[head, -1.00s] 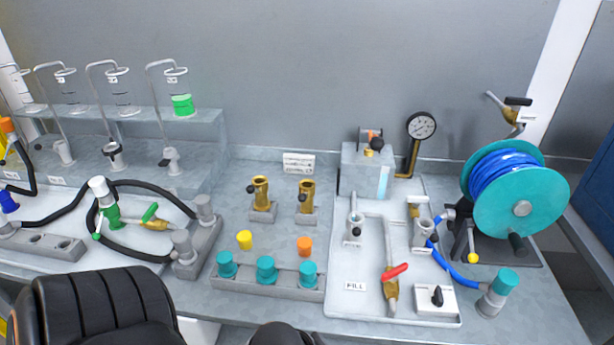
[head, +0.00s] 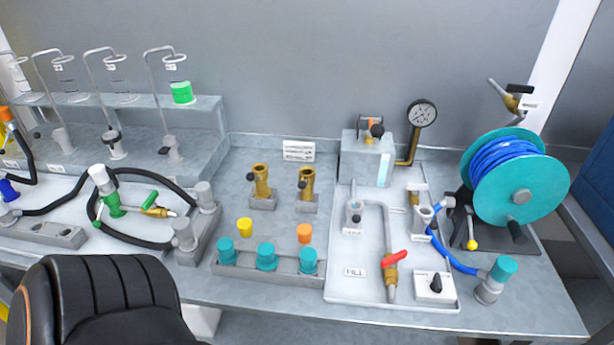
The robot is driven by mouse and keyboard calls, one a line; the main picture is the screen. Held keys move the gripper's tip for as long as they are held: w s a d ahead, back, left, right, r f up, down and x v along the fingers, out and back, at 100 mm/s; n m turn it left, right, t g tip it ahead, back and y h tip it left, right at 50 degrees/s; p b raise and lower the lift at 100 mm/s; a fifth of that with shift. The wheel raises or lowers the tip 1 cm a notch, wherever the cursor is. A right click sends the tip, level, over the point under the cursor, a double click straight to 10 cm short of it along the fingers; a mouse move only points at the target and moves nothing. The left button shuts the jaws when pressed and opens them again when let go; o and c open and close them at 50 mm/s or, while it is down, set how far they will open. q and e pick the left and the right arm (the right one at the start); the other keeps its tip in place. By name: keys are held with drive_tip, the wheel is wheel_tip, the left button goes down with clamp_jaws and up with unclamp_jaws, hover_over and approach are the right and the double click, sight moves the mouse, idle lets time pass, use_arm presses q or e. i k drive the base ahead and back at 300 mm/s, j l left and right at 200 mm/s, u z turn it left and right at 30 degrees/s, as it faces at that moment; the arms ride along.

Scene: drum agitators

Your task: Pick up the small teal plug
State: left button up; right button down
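Three teal plugs stand upright in a grey rail (head: 240,268) near the front of the bench: the left plug (head: 226,250), the middle plug (head: 266,257) and the right plug (head: 308,261). They look much alike in size, and I cannot tell which one is meant by the small one. A further teal cap (head: 505,269) sits on a grey fitting at the front right, joined to a blue hose. Neither of my grippers is in view.
A yellow plug (head: 245,227) and an orange plug (head: 304,234) stand just behind the rail. Two brass fittings (head: 261,180) are farther back. A white tray (head: 342,290) with a red-handled valve lies to the right. A black padded shape (head: 95,300) blocks the lower left.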

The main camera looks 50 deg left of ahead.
sight(308, 256)
drive_tip(key=j+u, duration=0.15)
drive_tip(key=u, duration=0.8)
drive_tip(key=i+u, duration=0.1)
drive_tip(key=i, duration=0.35)
